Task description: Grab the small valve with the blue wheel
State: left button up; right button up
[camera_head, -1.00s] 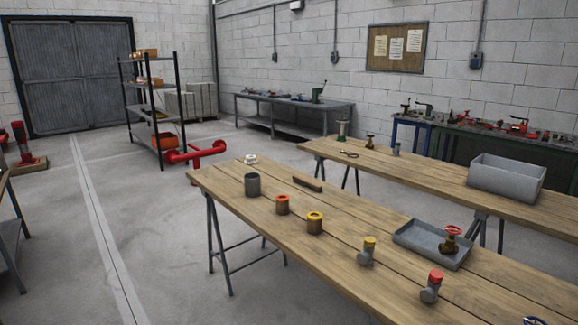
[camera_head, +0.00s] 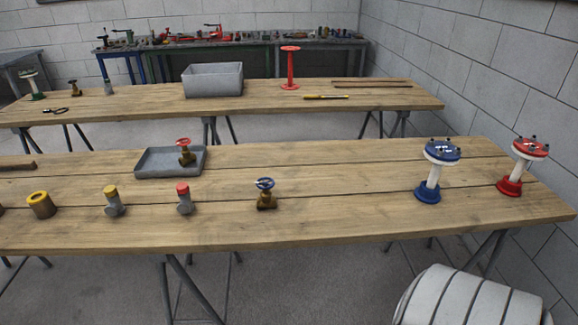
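The small valve with the blue wheel (camera_head: 265,194) stands upright on the near wooden table (camera_head: 330,220), near its front edge and about the middle of the view. It has a brass-coloured body and a blue handwheel on top. A similar small valve with a red wheel (camera_head: 185,152) stands in the shallow grey tray (camera_head: 155,168) behind and to its left. Neither of my grippers is in view.
Tall blue (camera_head: 430,178) and red (camera_head: 517,172) flanged pieces stand right. A white ribbed roll (camera_head: 470,302) is at bottom right. Table space between is clear.

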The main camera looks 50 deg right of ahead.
aim_at(266, 201)
jog(key=z, duration=1.3)
jog(key=i+j+z, duration=0.5)
jog(key=j+z, duration=0.15)
jog(key=j, duration=0.15)
